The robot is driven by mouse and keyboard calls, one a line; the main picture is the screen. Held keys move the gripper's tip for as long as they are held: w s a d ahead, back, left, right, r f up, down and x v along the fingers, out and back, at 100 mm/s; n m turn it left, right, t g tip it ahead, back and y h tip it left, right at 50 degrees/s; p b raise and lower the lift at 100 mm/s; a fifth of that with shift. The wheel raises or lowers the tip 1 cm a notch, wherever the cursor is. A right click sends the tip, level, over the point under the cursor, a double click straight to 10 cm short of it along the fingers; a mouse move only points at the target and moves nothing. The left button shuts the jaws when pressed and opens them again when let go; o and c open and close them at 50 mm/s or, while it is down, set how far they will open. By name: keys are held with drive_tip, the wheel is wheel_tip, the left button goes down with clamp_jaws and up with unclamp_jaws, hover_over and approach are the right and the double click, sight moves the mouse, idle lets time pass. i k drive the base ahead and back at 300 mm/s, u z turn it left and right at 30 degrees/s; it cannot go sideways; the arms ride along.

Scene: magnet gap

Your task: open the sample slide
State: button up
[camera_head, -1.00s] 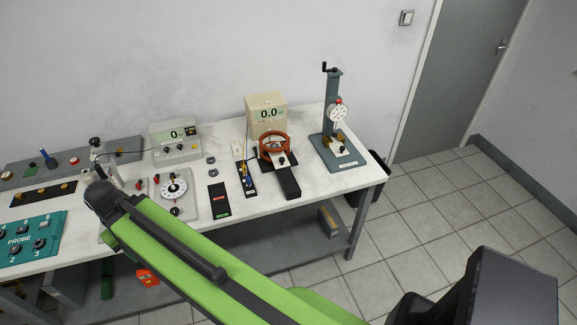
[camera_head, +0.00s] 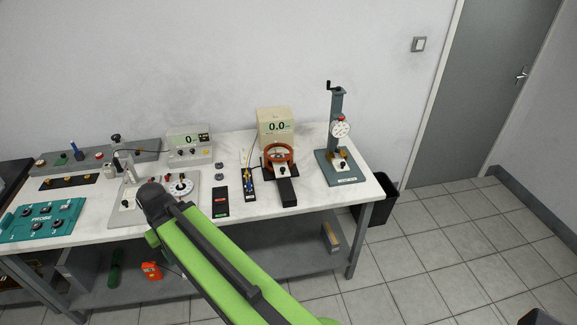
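The device that looks most like the sample slide is a dark narrow slide (camera_head: 287,191) on the right half of the bench. A pale block with a small black knob (camera_head: 282,171) sits at its back end, by an orange-brown ring (camera_head: 279,151). I cannot tell from here how far the slide is open. A cream meter (camera_head: 275,128) reading 0.0 stands behind the ring. My green and black arm crosses the front of the bench to the left of the slide, apart from it. The fingers of my gripper do not show.
A narrow black strip with blue and yellow parts (camera_head: 248,186) lies just left of the slide. A dial gauge stand (camera_head: 337,135) rises to the right.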

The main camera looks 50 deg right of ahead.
sight(281, 169)
drive_tip(key=i, duration=0.85)
drive_tip(key=u, duration=0.05)
